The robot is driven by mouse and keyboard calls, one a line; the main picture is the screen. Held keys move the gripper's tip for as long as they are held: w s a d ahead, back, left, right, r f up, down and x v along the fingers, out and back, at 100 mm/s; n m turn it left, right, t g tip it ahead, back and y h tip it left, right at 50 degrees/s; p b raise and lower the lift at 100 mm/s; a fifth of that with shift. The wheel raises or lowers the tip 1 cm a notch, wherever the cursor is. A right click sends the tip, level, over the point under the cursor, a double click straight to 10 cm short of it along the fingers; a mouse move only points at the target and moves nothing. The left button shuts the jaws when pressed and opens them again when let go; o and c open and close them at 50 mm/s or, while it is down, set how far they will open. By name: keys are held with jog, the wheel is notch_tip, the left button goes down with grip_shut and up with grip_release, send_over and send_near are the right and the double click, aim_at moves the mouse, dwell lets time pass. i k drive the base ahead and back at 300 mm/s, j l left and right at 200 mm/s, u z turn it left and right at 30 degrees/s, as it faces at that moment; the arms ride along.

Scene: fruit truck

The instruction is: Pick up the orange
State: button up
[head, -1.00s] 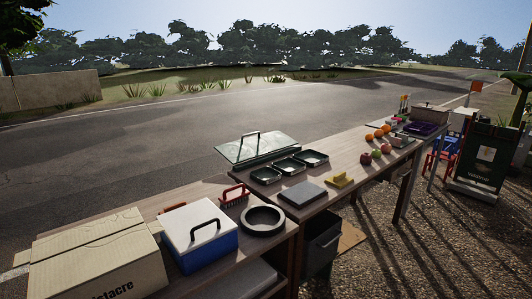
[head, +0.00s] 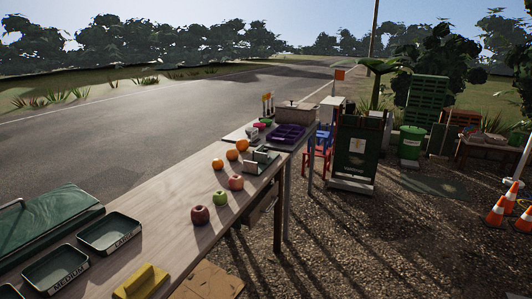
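Several oranges lie in a loose row on the wooden table (head: 150,213). The nearest orange (head: 218,163) is at the left, a second orange (head: 232,155) is just behind it, and a third orange (head: 243,145) is farther back. Nearer the right edge are a dark red apple (head: 200,215), a green apple (head: 220,198) and a lighter red apple (head: 236,183). The oranges stand apart from the apples. My gripper is not in view.
Trays (head: 108,234) and a yellow object (head: 141,282) occupy the near table. A grey metal device (head: 262,157) stands right of the oranges, with a purple tray (head: 286,136) behind. Gravel right of the table is mostly open; orange cones (head: 496,211) stand far right.

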aim_at(232, 155)
jog(key=i+z, duration=0.25)
jog(key=i, duration=1.7)
jog(key=i+j+u, duration=0.1)
jog(key=i+u, duration=0.35)
jog(key=i+l+u, duration=0.1)
jog(key=i+u, duration=0.3)
jog(key=i+l+u, duration=0.25)
jog(key=i+u, duration=0.2)
jog(key=i, duration=0.15)
jog(key=i+l+u, duration=0.4)
